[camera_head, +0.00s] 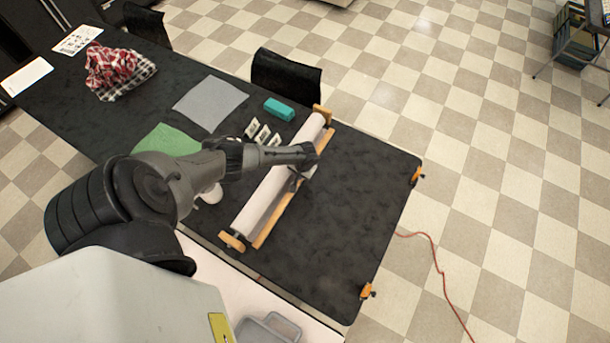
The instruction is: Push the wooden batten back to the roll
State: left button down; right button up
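The wooden batten (272,226) is a long thin strip lying along the right side of the pale roll (262,205) on the black table. A narrow greyish strip shows between them near the lower end; I cannot tell whether they touch further up. Wooden end pieces stand at the roll's far end (322,114) and near end (232,241). My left arm reaches across the roll from the left. My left gripper (300,178) is over the middle of the batten, partly hidden by its own wrist. Its fingers are too small to read. My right gripper is not in view.
The black table (350,210) is bare right of the batten, with orange clamps (416,175) (367,290) at its right edge. Left of the roll are a teal block (279,109), small cards (262,134), a grey cloth (210,102) and a green cloth (166,141). A chair (286,80) stands behind.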

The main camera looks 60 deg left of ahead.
pick_arm(q)
jog(key=shift+s+a, duration=0.1)
jog(key=shift+a, duration=0.1)
jog(key=c, duration=1.2)
grip_release()
jog(key=shift+o, duration=0.2)
jog(key=shift+r, duration=0.1)
jog(key=shift+r, duration=0.35)
notch_tip(320, 180, up, 13)
jog(key=w+d+p, duration=0.1)
jog(key=d+p, duration=0.1)
jog(key=p, duration=0.1)
jog(key=shift+w+f, duration=0.2)
jog(key=shift+w, duration=0.05)
jog(key=shift+d, duration=0.1)
